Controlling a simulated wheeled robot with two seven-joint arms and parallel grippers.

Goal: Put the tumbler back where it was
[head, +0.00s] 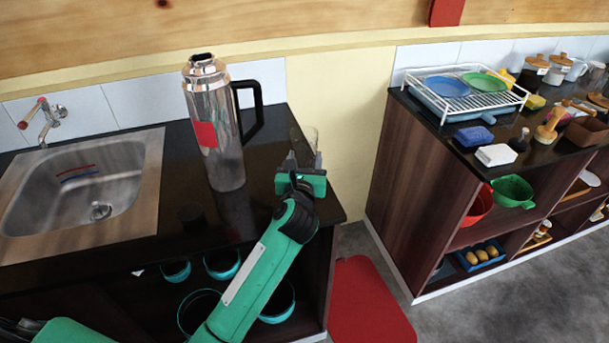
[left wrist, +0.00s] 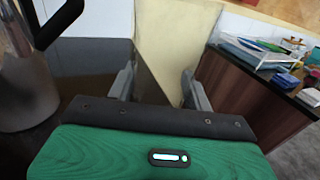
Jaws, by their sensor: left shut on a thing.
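A clear, see-through tumbler (head: 312,136) shows faintly at the tip of my left gripper (head: 305,158), near the right end of the dark counter (head: 268,205). The left gripper is shut on it, with its fingers set wide apart. In the left wrist view the two fingers of my left gripper (left wrist: 157,85) stand on either side of a space where the tumbler's outline is hard to make out. I cannot tell whether the tumbler's base touches the counter. My right gripper is not in view.
A tall shiny flask (head: 222,165) with a black handle stands left of the gripper. A sink (head: 85,190) is further left. A gap with a red mat (head: 368,305) separates this counter from a second unit (head: 415,185) carrying a dish rack (head: 465,92).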

